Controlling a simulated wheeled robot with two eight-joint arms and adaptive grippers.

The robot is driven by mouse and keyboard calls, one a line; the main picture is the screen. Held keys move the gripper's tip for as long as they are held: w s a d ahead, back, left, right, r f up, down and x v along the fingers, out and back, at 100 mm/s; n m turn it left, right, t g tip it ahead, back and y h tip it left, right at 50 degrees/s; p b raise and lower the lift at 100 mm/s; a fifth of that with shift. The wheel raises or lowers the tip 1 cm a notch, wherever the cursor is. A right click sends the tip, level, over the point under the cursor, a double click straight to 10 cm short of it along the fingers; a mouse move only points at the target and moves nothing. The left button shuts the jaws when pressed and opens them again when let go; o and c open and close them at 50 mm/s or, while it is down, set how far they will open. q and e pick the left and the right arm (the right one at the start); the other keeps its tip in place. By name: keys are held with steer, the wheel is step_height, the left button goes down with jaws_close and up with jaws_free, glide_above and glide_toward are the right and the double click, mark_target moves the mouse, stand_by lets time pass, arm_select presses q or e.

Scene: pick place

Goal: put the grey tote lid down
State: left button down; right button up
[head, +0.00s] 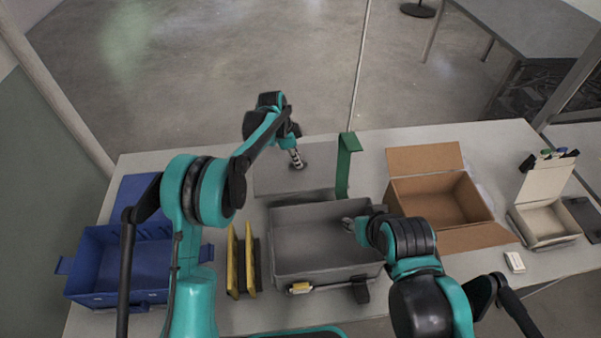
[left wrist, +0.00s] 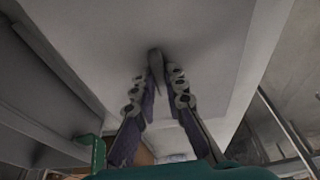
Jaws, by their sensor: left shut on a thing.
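The grey tote lid (head: 275,181) is a flat grey panel behind the grey tote (head: 325,275) in the head view. My left gripper (head: 297,162) is above the lid and shut on its small upright grip. In the left wrist view the fingers (left wrist: 157,85) close around this grip, and the lid's pale surface (left wrist: 110,30) fills much of the picture. The lid looks level; I cannot tell whether it touches the table. The tote is open on top and looks empty. My right gripper (head: 352,224) is at the tote's right side; its jaws are too small to read.
A green upright bracket (head: 346,160) stands close to the lid's right edge. An open cardboard box (head: 440,202) is to the right, a blue crate (head: 115,265) to the left. Yellow-edged panels (head: 241,262) stand left of the tote. A white bin (head: 545,222) is far right.

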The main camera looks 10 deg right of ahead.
arm_select(q)
steer(key=shift+f+b, duration=0.8)
steer(key=shift+f, duration=1.55)
steer(key=shift+f, duration=0.1)
steer(key=c, duration=1.6)
jaws_free()
